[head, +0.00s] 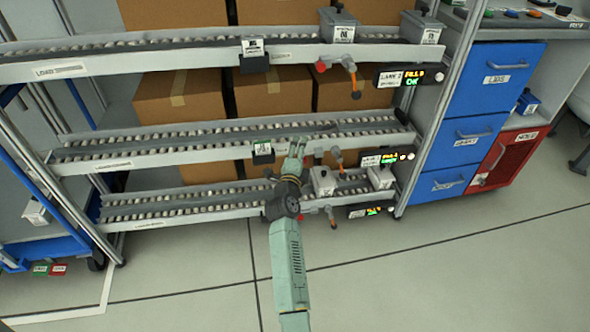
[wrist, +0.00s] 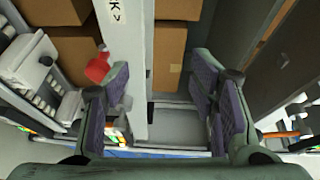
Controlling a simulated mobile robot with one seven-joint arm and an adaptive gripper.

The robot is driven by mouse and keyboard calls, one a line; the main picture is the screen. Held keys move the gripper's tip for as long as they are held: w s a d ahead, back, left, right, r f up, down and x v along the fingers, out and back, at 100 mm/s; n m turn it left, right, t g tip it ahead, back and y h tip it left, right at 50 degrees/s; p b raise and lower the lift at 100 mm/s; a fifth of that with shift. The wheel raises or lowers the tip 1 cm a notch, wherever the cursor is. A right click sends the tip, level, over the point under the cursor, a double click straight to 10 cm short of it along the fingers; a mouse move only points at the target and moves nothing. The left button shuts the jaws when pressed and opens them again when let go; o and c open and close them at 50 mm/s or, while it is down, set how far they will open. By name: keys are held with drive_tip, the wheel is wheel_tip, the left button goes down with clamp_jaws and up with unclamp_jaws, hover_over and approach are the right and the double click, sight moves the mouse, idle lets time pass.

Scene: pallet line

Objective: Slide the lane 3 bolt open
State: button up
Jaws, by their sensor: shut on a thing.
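My gripper (head: 297,150) is at the front beam of the middle roller lane (head: 185,155) in the head view. What the fingers press on is hidden. A red knob (wrist: 97,68) shows beside the left fingertip. The small lane signs, such as the one at the middle lane (head: 386,158), are too small to read surely, so which bolt is lane 3's is unclear.
Brown boxes (head: 178,100) stand behind the lanes. A grey box (head: 325,181) sits on the lower lane (head: 180,207), close to my arm. Blue drawers (head: 507,66) and a red cabinet (head: 510,158) stand at the right. The floor in front (head: 420,260) is clear.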

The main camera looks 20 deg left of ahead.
drive_tip(key=f+p+v, duration=0.1)
drive_tip(key=p+v, duration=0.3)
drive_tip(key=v, duration=0.5)
drive_tip(key=shift+s+d+f, duration=0.15)
drive_tip(key=shift+s+f, duration=0.05)
drive_tip(key=shift+f, duration=0.2)
drive_tip(key=shift+r+p, duration=0.1)
drive_tip(key=shift+p, duration=0.65)
